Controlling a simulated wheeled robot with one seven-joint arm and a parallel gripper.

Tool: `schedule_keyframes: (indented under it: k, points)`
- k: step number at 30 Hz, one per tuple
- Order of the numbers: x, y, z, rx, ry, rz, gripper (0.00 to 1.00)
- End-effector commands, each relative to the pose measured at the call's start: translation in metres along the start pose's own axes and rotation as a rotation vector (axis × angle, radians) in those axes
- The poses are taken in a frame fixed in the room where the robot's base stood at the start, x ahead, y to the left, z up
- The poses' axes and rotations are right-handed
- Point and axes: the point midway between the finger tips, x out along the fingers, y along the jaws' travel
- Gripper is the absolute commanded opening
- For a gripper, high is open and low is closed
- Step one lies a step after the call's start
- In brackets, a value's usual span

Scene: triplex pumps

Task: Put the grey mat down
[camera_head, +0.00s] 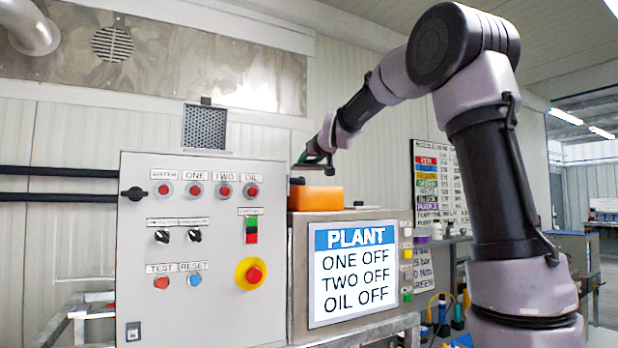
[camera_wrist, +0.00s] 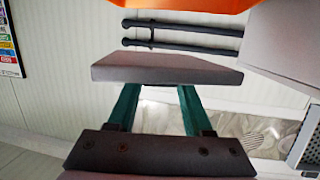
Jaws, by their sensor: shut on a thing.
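The grey mat (camera_wrist: 167,66) shows in the wrist view as a flat, thick slab at the ends of my gripper's green fingers. My gripper (camera_wrist: 158,90) is shut on it; the slab hides the fingertips. In the head view my gripper (camera_head: 316,163) is just above the orange container (camera_head: 316,198), and the mat cannot be made out clearly there. The orange container also shows at the top edge of the wrist view (camera_wrist: 180,5). I cannot tell whether the mat touches anything below it.
The grey control cabinet (camera_head: 205,300) with buttons and a red stop knob stands to the left. The PLANT display box (camera_head: 298,300) is under the orange container. Black pipes (camera_head: 60,170) run along the wall behind. A colour chart (camera_head: 438,185) hangs at right.

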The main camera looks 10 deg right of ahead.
Motion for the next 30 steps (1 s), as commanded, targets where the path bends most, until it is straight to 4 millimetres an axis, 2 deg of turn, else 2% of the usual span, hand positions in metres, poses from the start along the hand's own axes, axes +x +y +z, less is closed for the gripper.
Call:
schedule_keyframes:
  k: [30]
  points:
    - [0.008,0.001,0.04,0.001,-0.001,0.003,0.0]
